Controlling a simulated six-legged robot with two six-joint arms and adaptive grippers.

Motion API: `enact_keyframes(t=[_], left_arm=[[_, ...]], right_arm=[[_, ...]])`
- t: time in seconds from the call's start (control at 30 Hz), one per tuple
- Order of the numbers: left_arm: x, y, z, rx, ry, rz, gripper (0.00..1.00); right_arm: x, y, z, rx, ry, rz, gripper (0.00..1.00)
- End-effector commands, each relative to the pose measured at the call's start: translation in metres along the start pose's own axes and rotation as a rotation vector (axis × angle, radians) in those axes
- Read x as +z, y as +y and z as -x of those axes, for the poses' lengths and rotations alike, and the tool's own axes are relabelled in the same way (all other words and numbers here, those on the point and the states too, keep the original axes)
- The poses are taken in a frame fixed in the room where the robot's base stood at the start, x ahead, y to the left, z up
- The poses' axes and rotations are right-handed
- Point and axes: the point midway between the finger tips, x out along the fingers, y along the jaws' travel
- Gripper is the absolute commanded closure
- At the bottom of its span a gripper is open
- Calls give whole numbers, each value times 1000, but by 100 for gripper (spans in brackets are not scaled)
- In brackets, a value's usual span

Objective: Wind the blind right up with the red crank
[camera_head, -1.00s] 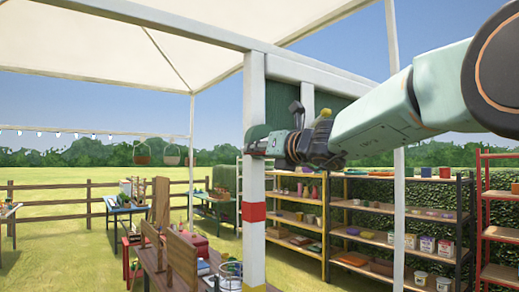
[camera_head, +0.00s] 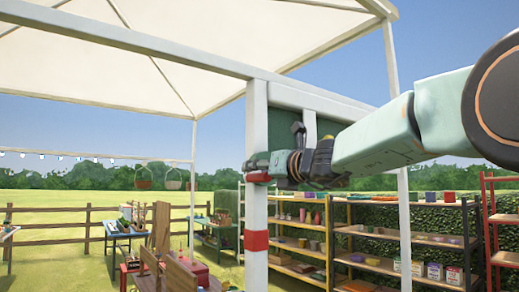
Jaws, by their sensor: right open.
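The dark green blind (camera_head: 284,132) hangs in the white frame to the right of the white post; my right arm covers part of it. A small red part (camera_head: 258,177), which looks like the red crank, shows at the post just under my fingertips. Most of it is hidden. My right gripper (camera_head: 264,166) reaches in from the right and is open at the post. I cannot tell whether the fingers are around the red part or only beside it. My left gripper is out of view.
The white post (camera_head: 257,210) carries a painted red band (camera_head: 257,240) lower down. Shelves (camera_head: 412,238) with pots stand behind at the right. A wooden bench (camera_head: 180,276) stands at the lower left. A beam and canopy (camera_head: 100,35) are overhead.

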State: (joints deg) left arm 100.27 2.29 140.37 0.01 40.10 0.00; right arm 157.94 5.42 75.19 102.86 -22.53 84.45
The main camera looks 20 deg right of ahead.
Motion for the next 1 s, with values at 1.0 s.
enact_keyframes(t=[1.0], left_arm=[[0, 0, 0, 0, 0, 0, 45]], right_arm=[[77, 19, -2, -1, 2, 0, 55]])
